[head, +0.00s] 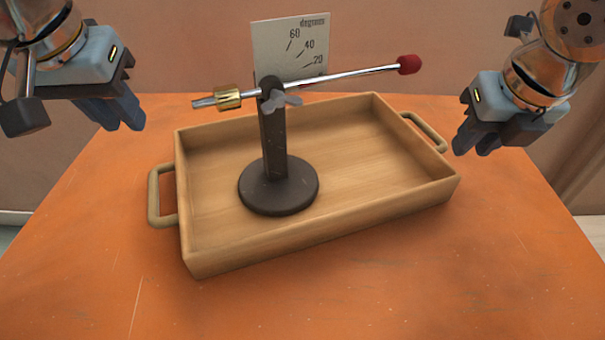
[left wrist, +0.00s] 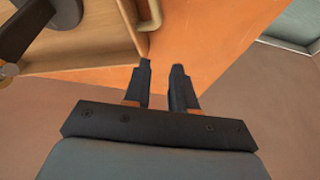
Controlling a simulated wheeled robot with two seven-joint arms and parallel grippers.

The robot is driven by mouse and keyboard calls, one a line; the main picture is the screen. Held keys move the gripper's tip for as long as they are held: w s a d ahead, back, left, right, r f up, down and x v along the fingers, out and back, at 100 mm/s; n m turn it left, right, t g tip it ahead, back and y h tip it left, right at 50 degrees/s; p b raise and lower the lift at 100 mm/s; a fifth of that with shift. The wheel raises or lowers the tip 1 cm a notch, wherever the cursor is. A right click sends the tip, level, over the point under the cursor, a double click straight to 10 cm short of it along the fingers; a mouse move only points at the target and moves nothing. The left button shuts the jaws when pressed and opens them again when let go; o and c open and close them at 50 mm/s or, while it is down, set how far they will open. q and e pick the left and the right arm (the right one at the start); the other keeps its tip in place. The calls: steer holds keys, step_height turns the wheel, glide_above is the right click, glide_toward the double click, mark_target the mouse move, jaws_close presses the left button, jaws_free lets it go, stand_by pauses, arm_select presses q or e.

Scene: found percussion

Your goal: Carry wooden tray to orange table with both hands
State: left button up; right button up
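The wooden tray (head: 350,222) rests flat on the orange table (head: 330,285), slightly turned. It has a left handle (head: 154,198) and a right handle (head: 427,131). The tray's edge and a handle also show at the top of the left wrist view (left wrist: 85,64). My left gripper (head: 122,115) is up and left of the left handle, empty and apart from it. In the left wrist view its two fingers (left wrist: 161,66) stand apart with a gap. My right gripper (head: 475,142) is just right of the right handle, its fingers seemingly parted, holding nothing.
In the tray stands a dark round-based post (head: 275,195) bearing a metal rod with a red tip (head: 408,64) and a brass weight (head: 227,98). A degree card (head: 290,50) rises behind it. The table is bare in front of the tray.

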steer(key=shift+r, duration=0.15)
arm_select(q)
steer(key=v, duration=0.6)
steer(key=shift+r, duration=0.25)
arm_select(e)
steer(key=v, duration=1.1)
steer(key=shift+s+r, duration=0.25)
steer(key=shift+r, duration=0.05)
arm_select(q)
steer(key=shift+s, duration=0.1)
